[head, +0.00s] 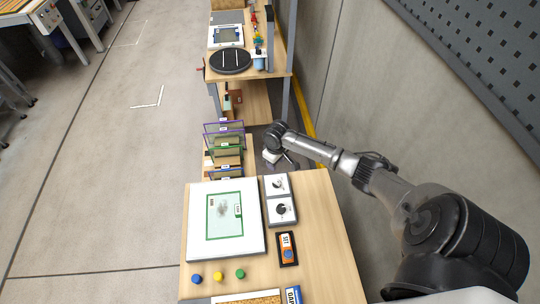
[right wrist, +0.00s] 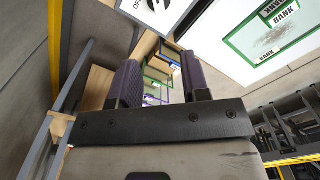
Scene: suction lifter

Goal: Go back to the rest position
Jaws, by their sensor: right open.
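My right gripper (head: 289,161) is beyond the far right corner of the near wooden table (head: 325,250), with my arm reaching in from the right. In the right wrist view its two dark fingers (right wrist: 163,78) stand apart with nothing between them. Through the gap I see colored frames (right wrist: 158,75) in the background. My left gripper is not in view.
The near table holds a white panel with a green-edged window (head: 252,245), two dial boxes (head: 269,213), colored buttons (head: 218,276) and a switch box (head: 280,251). Upright frames (head: 207,138) and a shelf (head: 286,60) stand beyond. A wall (head: 345,80) is at right; open floor lies left.

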